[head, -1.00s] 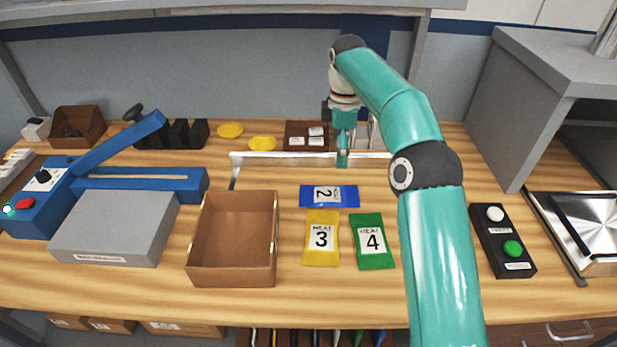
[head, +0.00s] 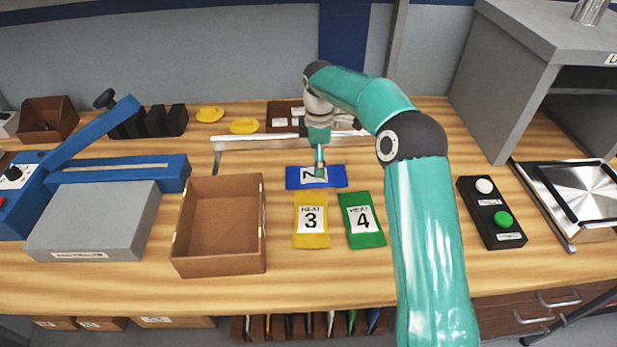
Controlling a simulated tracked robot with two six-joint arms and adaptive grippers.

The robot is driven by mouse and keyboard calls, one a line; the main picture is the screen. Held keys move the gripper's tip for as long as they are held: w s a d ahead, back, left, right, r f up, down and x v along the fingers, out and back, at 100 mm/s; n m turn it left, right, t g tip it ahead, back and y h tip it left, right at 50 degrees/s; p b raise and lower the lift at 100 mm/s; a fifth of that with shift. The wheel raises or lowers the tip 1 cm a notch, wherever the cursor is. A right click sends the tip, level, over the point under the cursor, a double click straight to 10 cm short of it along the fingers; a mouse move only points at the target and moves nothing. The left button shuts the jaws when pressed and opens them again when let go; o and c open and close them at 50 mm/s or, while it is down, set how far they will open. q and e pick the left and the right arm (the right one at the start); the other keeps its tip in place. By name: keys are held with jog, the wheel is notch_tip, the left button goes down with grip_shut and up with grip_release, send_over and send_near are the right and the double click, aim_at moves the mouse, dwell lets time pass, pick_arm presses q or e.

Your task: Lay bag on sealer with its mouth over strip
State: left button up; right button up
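The blue bag (head: 334,178) with a "2" label lies flat on the bench. A yellow bag (head: 311,238) labelled 3 and a green bag (head: 376,238) labelled 4 lie in front of it. The blue sealer (head: 178,174) stands at the left with its lever arm (head: 88,132) raised. A pale strip (head: 115,174) runs along its lower bar, and a grey block (head: 95,215) stands in front. My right gripper (head: 319,172) points down at the blue bag and covers part of its label. Whether it touches the bag or is open is unclear. My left gripper is out of view.
An open brown box (head: 219,262) stands between the sealer and the bags. A pale rail (head: 255,143) runs behind the bags. A black button box (head: 490,213) and a metal plate device (head: 578,190) are at the right. Bare bench lies in front of the bags.

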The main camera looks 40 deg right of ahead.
jog(key=f, duration=0.5)
jog(key=shift+w+d+p, duration=0.1)
jog(key=shift+d+p, duration=0.2)
jog(key=c, duration=1.2)
jog(key=shift+r, duration=0.1)
notch_tip(320, 180, up, 20)
jog(key=p, duration=0.3)
jog(key=shift+a, duration=0.1)
